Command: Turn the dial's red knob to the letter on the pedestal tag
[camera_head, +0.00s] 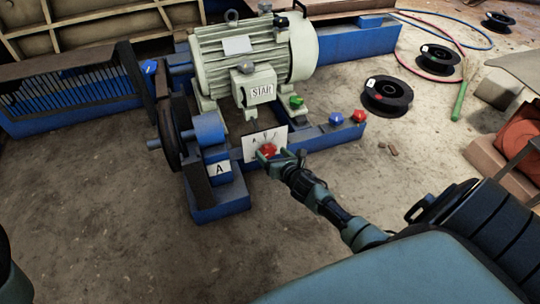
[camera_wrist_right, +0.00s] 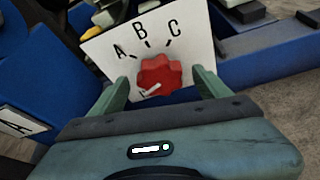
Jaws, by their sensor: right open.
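The dial is a white plate (camera_head: 250,147) with a red knob (camera_head: 268,150) on the blue frame. In the right wrist view the plate (camera_wrist_right: 200,40) carries the letters A, B and C above the red knob (camera_wrist_right: 160,72). A pale line on the knob lies on its lower left part, away from the letters. The pedestal tag (camera_head: 219,169) shows A; it also shows in the right wrist view (camera_wrist_right: 20,123). My right gripper (camera_head: 281,157) is open, its fingers on either side of the knob. I cannot tell whether they touch it. My left gripper is not in view.
Green, blue and red buttons (camera_head: 358,116) sit to the right on the frame. A flywheel (camera_head: 172,130) is at the left. Black spools (camera_head: 386,97) lie on the floor at right.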

